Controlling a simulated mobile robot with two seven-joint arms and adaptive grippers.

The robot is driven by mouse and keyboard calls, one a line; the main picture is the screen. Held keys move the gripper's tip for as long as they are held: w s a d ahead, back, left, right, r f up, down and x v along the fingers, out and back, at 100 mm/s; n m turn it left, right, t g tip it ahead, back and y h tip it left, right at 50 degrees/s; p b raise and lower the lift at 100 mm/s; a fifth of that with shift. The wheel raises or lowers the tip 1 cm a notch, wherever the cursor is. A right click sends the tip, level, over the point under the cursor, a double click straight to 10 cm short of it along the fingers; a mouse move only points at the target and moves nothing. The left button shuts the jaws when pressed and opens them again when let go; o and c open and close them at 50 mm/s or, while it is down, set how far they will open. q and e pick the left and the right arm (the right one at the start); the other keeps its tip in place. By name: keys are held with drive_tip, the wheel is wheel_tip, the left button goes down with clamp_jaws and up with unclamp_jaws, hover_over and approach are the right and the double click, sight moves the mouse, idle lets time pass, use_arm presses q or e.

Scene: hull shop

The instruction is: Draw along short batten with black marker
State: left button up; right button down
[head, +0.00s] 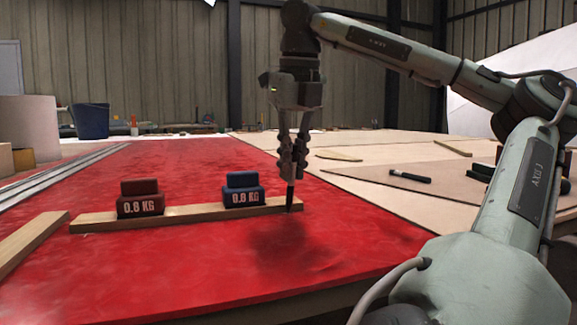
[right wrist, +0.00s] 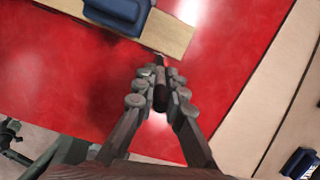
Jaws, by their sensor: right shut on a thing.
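The short batten (head: 190,215) is a light wooden strip lying on the red surface (head: 200,270). A dark red weight (head: 140,198) and a blue weight (head: 243,190), both marked 0.8 KG, rest on it. My right gripper (head: 292,168) is shut on the black marker (head: 290,198) and holds it upright, tip down, at the batten's right end. In the right wrist view the marker (right wrist: 160,98) points at the edge of the batten's end (right wrist: 172,32). I cannot tell whether the tip touches. My left gripper is not in view.
Another wooden strip (head: 28,242) lies at the left edge. A dark pen-like object (head: 409,177) lies on the pale boards at right, near dark blocks (head: 482,172). A blue bucket (head: 90,121) stands at the back. The red surface in front of the batten is clear.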

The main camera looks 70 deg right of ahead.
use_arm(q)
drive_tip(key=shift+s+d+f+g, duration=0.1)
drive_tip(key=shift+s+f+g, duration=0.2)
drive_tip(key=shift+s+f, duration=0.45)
use_arm(e)
drive_tip(key=shift+s+d, duration=0.15)
drive_tip(key=shift+s, duration=0.05)
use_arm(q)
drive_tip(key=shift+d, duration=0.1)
use_arm(e)
drive_tip(key=shift+r, duration=0.1)
drive_tip(key=shift+r+p, duration=0.25)
drive_tip(key=shift+p, duration=0.05)
drive_tip(key=shift+r+p, duration=1.9)
drive_tip(key=shift+r, duration=0.4)
use_arm(q)
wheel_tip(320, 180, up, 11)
drive_tip(key=p, duration=0.6)
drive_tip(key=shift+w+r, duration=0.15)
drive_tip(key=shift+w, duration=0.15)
use_arm(e)
wheel_tip(320, 180, up, 8)
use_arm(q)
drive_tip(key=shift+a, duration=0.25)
use_arm(e)
drive_tip(key=shift+f, duration=0.1)
